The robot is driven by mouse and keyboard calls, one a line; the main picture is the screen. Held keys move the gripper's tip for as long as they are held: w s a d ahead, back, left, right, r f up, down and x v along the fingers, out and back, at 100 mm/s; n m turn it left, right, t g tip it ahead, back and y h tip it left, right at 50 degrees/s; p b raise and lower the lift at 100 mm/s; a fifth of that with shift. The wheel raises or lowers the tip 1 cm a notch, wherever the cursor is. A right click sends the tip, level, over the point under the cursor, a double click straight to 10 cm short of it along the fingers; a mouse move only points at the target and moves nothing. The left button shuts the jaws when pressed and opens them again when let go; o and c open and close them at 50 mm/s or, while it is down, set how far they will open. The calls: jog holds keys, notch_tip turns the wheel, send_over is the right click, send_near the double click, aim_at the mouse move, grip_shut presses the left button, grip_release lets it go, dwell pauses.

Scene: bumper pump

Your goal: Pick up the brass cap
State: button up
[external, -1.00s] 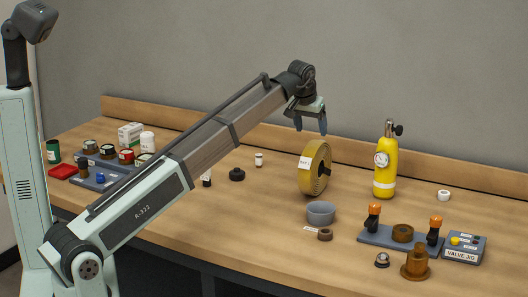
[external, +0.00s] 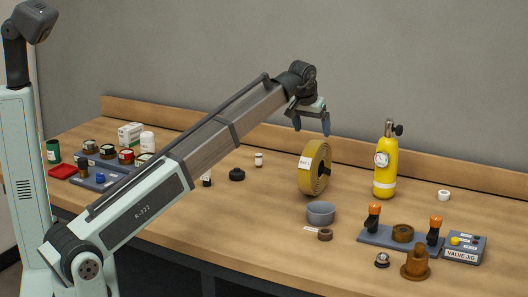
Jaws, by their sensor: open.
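Several brown, brass-like pieces are on the right half of the bench; I cannot tell for sure which is the brass cap. A flanged, stepped brown piece (external: 416,264) stands upright at the front edge. A short brown ring-shaped piece (external: 325,235) lies by the grey bowl. Another brown ring (external: 403,233) sits on the grey jig plate (external: 372,238) between two orange-topped clamps. My gripper (external: 312,127) is open and empty, fingers pointing down, high above the bench behind the yellow-brown tape roll. It is well apart from all these pieces.
The tape roll (external: 315,168) stands upright near the grey bowl (external: 321,213). A yellow cylinder (external: 385,170) stands behind the jig. A small silver-and-dark part (external: 382,260) and the valve jig box (external: 466,246) flank the flanged piece. Trays with jars fill the left end.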

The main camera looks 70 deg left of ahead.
jog(key=w+d+f+m+h, duration=0.15)
jog(key=w+d, duration=0.25)
jog(key=d, duration=0.7)
jog(key=w+d+m, duration=0.2)
jog(key=w+d, duration=0.2)
jog(key=d, duration=0.6)
jog(key=w+d+f+m, duration=0.1)
jog(key=w+d, duration=0.3)
jog(key=d, duration=0.7)
jog(key=m+g+h, duration=0.2)
jog(key=m+g, duration=0.1)
jog(key=m, duration=2.5)
send_over(419, 254)
jog(key=a, duration=0.2)
notch_tip(419, 254, down, 3)
jog(key=f, duration=0.7)
jog(key=shift+w+d+f, duration=0.15)
jog(key=shift+w+f, duration=0.05)
jog(key=shift+f, duration=0.2)
jog(key=shift+w+d+f, duration=0.1)
jog(key=shift+d+f, duration=0.05)
jog(key=shift+f, duration=1.3)
jog(key=shift+w+d+f, duration=0.1)
jog(key=shift+f, duration=1.35)
